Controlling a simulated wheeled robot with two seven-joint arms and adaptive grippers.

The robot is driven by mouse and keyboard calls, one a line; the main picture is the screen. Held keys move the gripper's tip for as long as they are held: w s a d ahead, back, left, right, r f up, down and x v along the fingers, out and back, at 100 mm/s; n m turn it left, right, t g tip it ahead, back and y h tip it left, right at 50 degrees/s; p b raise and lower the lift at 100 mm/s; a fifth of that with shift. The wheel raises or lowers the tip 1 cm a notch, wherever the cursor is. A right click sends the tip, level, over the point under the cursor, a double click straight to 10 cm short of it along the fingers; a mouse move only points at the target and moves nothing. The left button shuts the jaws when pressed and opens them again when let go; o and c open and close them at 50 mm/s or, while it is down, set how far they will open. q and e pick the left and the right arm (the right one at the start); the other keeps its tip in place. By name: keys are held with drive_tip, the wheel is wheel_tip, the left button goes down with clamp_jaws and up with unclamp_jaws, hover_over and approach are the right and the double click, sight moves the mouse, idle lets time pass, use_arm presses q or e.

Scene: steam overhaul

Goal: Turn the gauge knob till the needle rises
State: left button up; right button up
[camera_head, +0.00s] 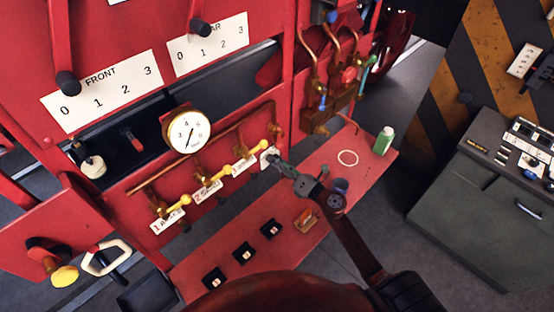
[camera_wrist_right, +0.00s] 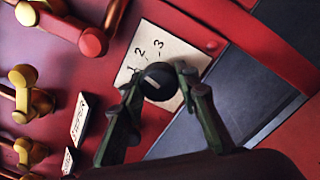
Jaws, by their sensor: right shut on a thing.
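The round gauge (camera_head: 187,131) with a brass rim and white face is on the red panel in the head view. Its dark needle looks slanted toward the lower left; the exact reading is too small to tell. The black gauge knob (camera_wrist_right: 158,82) has a pale pointer mark and sits on a cream plate (camera_wrist_right: 165,55) marked 1, 2, 3. My right gripper (camera_head: 271,160) reaches the panel right of the yellow valves. In the wrist view my right gripper (camera_wrist_right: 157,85) is shut around the knob, one finger on each side. My left gripper is not in view.
Yellow-handled valves (camera_head: 205,190) with numbered labels line the pipe left of the knob. A red shelf (camera_head: 215,260) below holds several small dark blocks, a pale ring (camera_head: 348,158) and a green bottle (camera_head: 383,141). Lever plates FRONT and REAR are above.

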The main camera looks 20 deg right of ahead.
drive_tip(key=shift+m, duration=0.6)
drive_tip(key=o, duration=1.2)
drive_tip(key=shift+c, duration=0.2)
drive_tip(key=v, duration=1.2)
